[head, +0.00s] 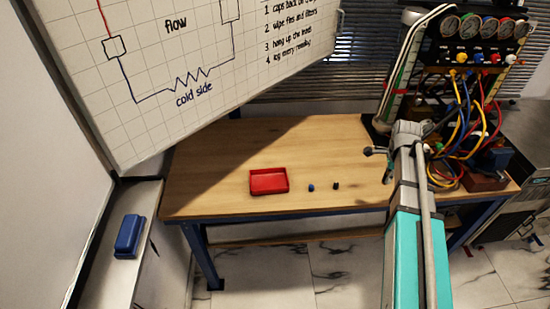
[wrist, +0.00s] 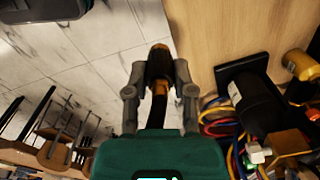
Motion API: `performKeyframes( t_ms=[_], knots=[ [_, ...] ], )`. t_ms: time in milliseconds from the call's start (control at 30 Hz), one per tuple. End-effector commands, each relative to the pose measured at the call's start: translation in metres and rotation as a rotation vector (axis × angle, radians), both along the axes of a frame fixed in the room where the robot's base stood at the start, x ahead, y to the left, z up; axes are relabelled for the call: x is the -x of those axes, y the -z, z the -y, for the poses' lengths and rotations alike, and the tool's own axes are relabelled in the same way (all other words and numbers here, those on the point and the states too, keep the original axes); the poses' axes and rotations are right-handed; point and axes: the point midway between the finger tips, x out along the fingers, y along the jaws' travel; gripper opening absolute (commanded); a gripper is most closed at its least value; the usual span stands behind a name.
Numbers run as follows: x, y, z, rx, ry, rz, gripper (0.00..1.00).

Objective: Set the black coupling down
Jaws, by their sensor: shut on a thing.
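The black coupling (wrist: 159,66) shows in the wrist view between the fingers of my gripper (wrist: 158,78), with a brass-coloured part at its end and a dark length running back toward my palm. My gripper is shut on it. In the head view my gripper (head: 376,151) is over the right part of the wooden table (head: 220,190), left of the gauge rig; the coupling is too small there to make out clearly. The height above the table cannot be told.
A red tray (head: 269,191), a blue cap (head: 311,188) and a small black cap (head: 336,185) sit on the table. The gauge rig (head: 480,55) with coloured hoses stands at the right. A blue eraser-like block (head: 129,236) lies on a ledge. The table's left half is mostly clear.

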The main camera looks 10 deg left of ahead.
Motion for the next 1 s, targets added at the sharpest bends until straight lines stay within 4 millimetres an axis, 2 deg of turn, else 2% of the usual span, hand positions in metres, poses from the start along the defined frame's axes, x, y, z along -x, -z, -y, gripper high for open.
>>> performKeyframes(
  t_ms=[367, 533, 667, 1000],
  knots=[
    [-0.001, 0.000, -0.001, 0.000, -0.002, 0.000, 0.00],
    [-0.008, 0.004, -0.003, 0.000, -0.003, 0.000, 0.00],
    [-0.022, 0.011, -0.008, 0.000, -0.004, 0.000, 0.00],
    [-0.077, 0.038, -0.028, 0.000, -0.005, 0.000, 0.00]
  ],
)
